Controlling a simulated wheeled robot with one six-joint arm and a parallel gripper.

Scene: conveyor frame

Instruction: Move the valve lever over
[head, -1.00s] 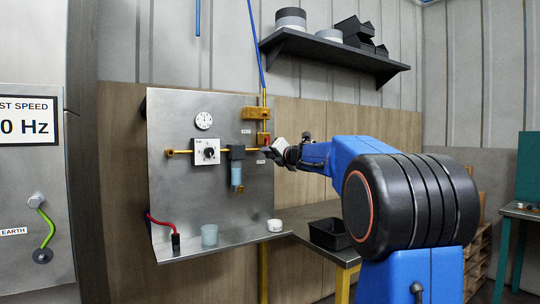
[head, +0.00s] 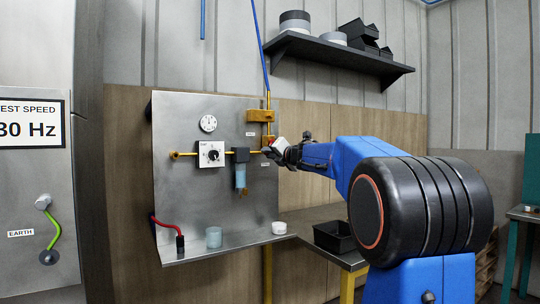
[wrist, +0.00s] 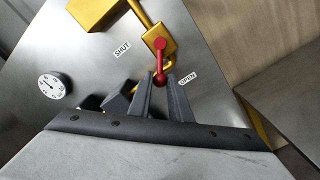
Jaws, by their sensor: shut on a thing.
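The red valve lever (wrist: 159,66) shows in the wrist view on the brass valve body (wrist: 157,37). Its lower end lies between the fingers of my gripper (wrist: 161,84), which is shut on it. The lever hangs down in that picture, between the SHUT label (wrist: 122,48) and the OPEN label (wrist: 188,78), with its end close to OPEN. In the head view my gripper (head: 274,152) is at the right edge of the steel panel (head: 190,120) and hides most of the lever.
A gauge (head: 208,123), a white dial box (head: 211,154) and a blue filter bowl (head: 240,176) sit left of the valve. A cup (head: 214,237) and a white roll (head: 279,227) stand on the panel's ledge. A black bin (head: 334,236) is at the right.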

